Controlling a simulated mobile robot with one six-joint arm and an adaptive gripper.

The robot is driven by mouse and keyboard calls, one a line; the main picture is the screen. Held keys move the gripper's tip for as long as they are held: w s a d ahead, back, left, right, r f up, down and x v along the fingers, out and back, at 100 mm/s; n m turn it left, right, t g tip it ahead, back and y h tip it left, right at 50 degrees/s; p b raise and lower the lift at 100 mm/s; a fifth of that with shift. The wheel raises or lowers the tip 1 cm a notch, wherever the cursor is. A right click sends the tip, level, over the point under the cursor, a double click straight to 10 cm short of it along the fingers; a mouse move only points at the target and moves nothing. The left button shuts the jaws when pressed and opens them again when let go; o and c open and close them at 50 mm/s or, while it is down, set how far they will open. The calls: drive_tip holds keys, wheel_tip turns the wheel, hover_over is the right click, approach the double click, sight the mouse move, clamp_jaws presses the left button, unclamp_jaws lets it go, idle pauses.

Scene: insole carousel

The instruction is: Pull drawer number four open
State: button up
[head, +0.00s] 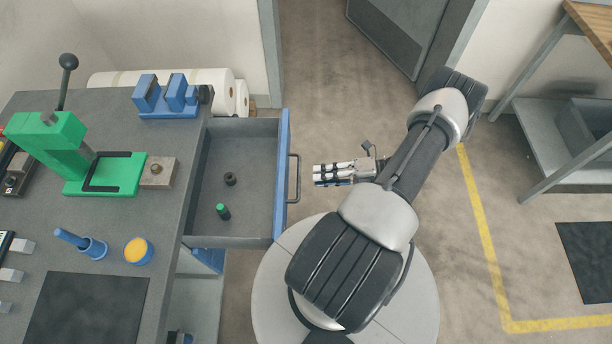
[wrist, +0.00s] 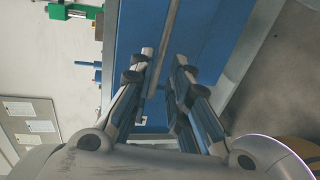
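One drawer (head: 245,240) stands pulled out from the workbench. It has a grey inside, a blue front (head: 282,150) and a grey bar handle (head: 294,178). No number on it can be read, so I cannot tell whether it is drawer four. My gripper (head: 316,174) is just right of the handle, pointing at it, with a small gap between them in the head view. In the wrist view my gripper (wrist: 160,72) has its fingers apart in front of a blue surface (wrist: 205,30). A grey bar shows between and beyond them; contact is not visible.
A dark ring (head: 230,179) and a green-capped cylinder (head: 223,211) lie in the drawer. The bench top (head: 75,250) holds a green press (head: 115,172), blue fixtures and a yellow-topped blue pot (head: 138,251). The floor (head: 325,100) behind my arm is clear.

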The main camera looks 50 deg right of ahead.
drive_tip(key=v, duration=0.4)
drive_tip(key=shift+d, duration=0.1)
idle(0.4)
